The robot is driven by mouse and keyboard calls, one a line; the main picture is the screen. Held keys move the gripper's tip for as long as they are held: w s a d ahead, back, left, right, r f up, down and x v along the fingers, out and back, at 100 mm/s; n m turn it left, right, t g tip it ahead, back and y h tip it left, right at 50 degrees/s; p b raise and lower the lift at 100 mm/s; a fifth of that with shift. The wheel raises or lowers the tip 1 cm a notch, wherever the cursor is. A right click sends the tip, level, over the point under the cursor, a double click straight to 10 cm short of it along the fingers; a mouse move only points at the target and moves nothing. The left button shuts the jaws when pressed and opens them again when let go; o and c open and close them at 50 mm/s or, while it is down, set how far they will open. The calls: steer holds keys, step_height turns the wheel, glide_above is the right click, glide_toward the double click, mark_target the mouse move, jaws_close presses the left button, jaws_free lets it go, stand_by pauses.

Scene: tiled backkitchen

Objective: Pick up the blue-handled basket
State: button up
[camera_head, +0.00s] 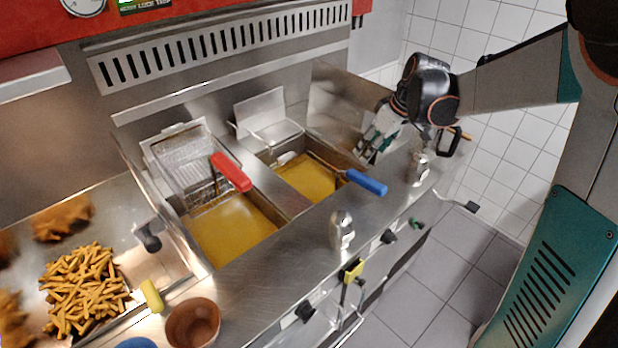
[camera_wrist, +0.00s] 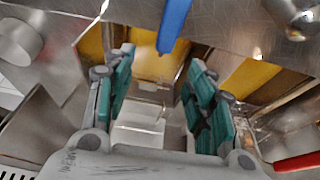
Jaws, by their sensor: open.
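The blue handle (camera_head: 366,182) of the basket points toward the front edge of the right fryer vat, over the metal counter. Its thin rod runs back to the vat, and the basket body is hard to make out there. The blue handle also shows at the top centre of the wrist view (camera_wrist: 173,24). My gripper (camera_head: 371,143) is above the right side of the right vat, behind and apart from the blue handle. In the wrist view my gripper (camera_wrist: 160,60) has its two green-padded fingers wide apart with nothing between them, and the handle lies beyond the fingertips.
A red-handled basket (camera_head: 230,172) is at the left vat; its handle shows in the wrist view (camera_wrist: 298,162). Metal knobs (camera_head: 342,230) stand on the front counter. Fries (camera_head: 85,290) and a brown bowl (camera_head: 193,323) are at left. A tiled wall is at right.

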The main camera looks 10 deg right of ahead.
mark_target(354, 172)
steer(key=b+x, duration=0.2)
steer(key=x, duration=0.6)
steer(key=shift+w+a+f, duration=0.1)
steer(key=shift+f, duration=0.1)
steer(key=b+x, duration=0.2)
steer(key=x, duration=0.2)
steer(key=shift+s+a+f+b, duration=0.3)
steer(key=shift+b, duration=0.1)
steer(key=shift+w+f, duration=0.2)
steer(key=shift+f, duration=0.2)
steer(key=shift+r, duration=0.1)
steer(key=shift+c, duration=0.2)
jaws_close()
